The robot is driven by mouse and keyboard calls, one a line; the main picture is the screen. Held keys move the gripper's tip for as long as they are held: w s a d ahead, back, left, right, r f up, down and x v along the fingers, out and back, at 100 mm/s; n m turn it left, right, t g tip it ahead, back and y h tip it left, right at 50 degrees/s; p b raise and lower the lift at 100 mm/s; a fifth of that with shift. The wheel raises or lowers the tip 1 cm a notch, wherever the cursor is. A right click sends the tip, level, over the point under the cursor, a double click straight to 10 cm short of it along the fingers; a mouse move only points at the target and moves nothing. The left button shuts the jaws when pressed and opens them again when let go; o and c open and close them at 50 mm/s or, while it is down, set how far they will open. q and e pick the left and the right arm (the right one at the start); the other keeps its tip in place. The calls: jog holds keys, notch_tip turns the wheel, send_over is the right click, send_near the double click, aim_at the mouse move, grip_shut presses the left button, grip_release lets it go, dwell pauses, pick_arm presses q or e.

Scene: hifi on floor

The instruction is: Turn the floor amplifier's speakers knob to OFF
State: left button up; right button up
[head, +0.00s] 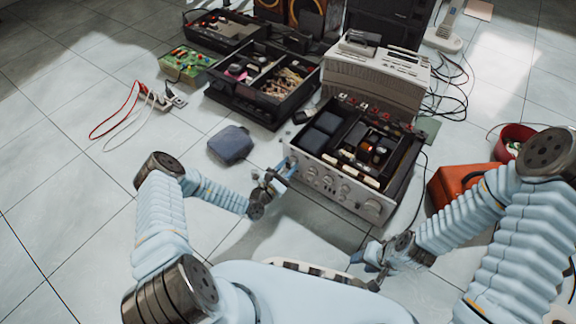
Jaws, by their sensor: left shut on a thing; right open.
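The amplifier (333,184) sits on the tiled floor in the middle of the head view, its top open and its silver front panel with several knobs facing me. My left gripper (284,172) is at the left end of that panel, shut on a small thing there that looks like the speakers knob. The fingers hide this knob, so its setting cannot be read. My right gripper (372,268) is open and empty, low over the floor in front of the panel's right end, apart from the amplifier. A large round knob (373,208) shows at the panel's right.
Behind the amplifier stands a beige device (377,72). A dark blue pouch (230,144) lies left of my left gripper. An orange-red case (458,187) is at the right.

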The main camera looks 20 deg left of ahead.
pick_arm(q)
jog(key=n+p, duration=0.1)
jog(key=n, duration=0.3)
jog(key=shift+n, duration=0.3)
jog(key=n, duration=0.4)
jog(key=shift+a+n, duration=0.1)
jog(key=shift+n, duration=0.2)
jog(key=shift+f, duration=0.1)
jog(key=o, duration=1)
jog(key=shift+o, duration=0.2)
jog(key=p+v, duration=0.2)
jog(key=v, duration=1.2)
jog(key=shift+w, duration=0.1)
